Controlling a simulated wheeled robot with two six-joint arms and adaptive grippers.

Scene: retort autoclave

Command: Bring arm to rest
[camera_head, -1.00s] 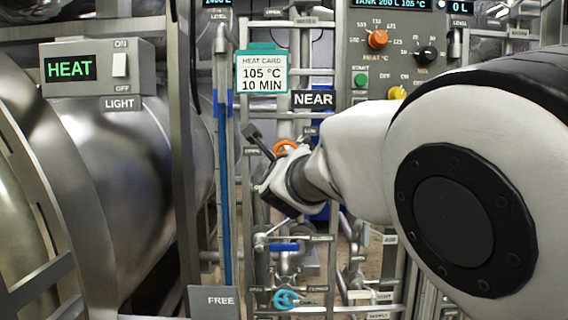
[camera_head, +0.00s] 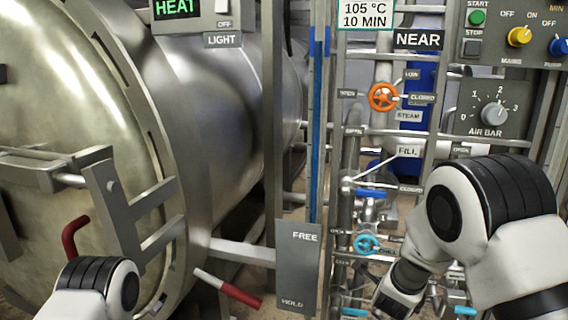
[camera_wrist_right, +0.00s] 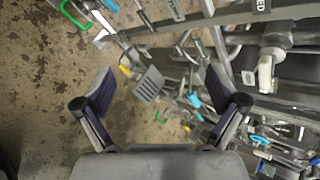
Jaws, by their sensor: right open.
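My right arm comes in from the right in the head view and bends down, its wrist low in front of the pipe rack. The jaws of my right gripper (camera_wrist_right: 158,78) show in the right wrist view, spread wide with nothing between them. They point down over pipes and the stained floor. In the head view its fingertips are not clear. Part of my left arm shows at the bottom left of the head view; its gripper is outside the picture. The orange steam valve wheel (camera_head: 383,97) is above and apart from my right wrist.
The autoclave vessel (camera_head: 215,110) and its round door (camera_head: 75,130) fill the left. A red-handled lever (camera_head: 240,294) sticks out beside the FREE/HOLD plate (camera_head: 297,265). The blue chill wheel (camera_head: 367,244) is left of my right wrist. Control panels (camera_head: 490,108) stand upper right.

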